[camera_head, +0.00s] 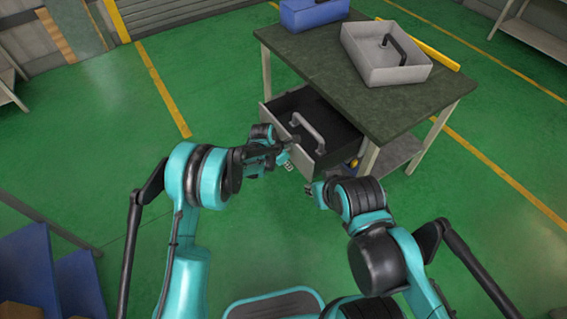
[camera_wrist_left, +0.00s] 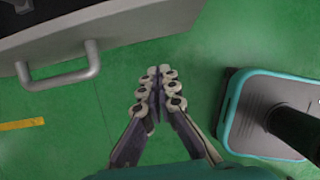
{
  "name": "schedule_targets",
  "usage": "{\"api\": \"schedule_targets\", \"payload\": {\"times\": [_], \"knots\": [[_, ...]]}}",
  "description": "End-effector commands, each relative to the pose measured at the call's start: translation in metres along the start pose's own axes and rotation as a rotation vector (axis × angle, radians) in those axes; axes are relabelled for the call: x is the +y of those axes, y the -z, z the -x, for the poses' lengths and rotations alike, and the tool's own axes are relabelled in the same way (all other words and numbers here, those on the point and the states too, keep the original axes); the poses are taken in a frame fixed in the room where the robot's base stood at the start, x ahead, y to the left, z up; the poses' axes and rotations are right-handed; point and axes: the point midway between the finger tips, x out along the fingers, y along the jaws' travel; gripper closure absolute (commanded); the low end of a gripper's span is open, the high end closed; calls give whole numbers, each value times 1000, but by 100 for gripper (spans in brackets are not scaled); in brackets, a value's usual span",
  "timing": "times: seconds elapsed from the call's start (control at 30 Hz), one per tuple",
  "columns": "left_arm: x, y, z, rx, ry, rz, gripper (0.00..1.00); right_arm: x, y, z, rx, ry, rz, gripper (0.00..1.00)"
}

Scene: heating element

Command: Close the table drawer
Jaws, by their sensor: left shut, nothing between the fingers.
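The table drawer (camera_head: 328,132) is pulled out from under the green-topped table (camera_head: 335,62), its dark inside showing. Its grey handle (camera_head: 309,132) is on the front panel; the handle also shows at the upper left of the left wrist view (camera_wrist_left: 62,80). My left gripper (camera_head: 284,162) is close in front of the drawer front, below the handle in the picture. In the left wrist view its fingers (camera_wrist_left: 158,88) are together and empty, apart from the handle. My right gripper (camera_head: 312,189) is low in front of the drawer's near right corner; its fingers are too small to judge.
On the tabletop are a grey tray (camera_head: 362,67) with a dark handled item in it, a blue box (camera_head: 312,14) and a yellow strip (camera_head: 432,53). A lower shelf (camera_head: 398,152) is under the table. Green floor is clear left of the table. Blue bins (camera_head: 35,262) stand lower left.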

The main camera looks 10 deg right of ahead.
Motion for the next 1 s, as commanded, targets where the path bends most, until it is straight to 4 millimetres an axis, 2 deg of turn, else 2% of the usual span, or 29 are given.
{"api": "schedule_targets", "payload": {"times": [0.03, 0.07, 0.2, 0.4, 0.83, 1.0], "knots": [[0, 1, -14, 0, 0, -1, 100, 0, -4, -6, 0, 0, 0, 74], [0, 1, -19, 0, 0, -1, 100, 0, -5, -7, 0, 0, 0, 74], [-1, -21, -25, 0, 0, -2, 100, 0, -9, -12, 0, 0, 0, 74], [0, -35, -29, 0, -1, -1, 100, 0, -11, -15, 0, 0, 0, 74], [1, -38, -28, 0, -1, 0, 100, 0, -11, -15, 0, 0, 0, 74], [9, -40, -30, 0, -1, 0, 100, 0, -11, -16, 0, 0, 0, 74]]}}
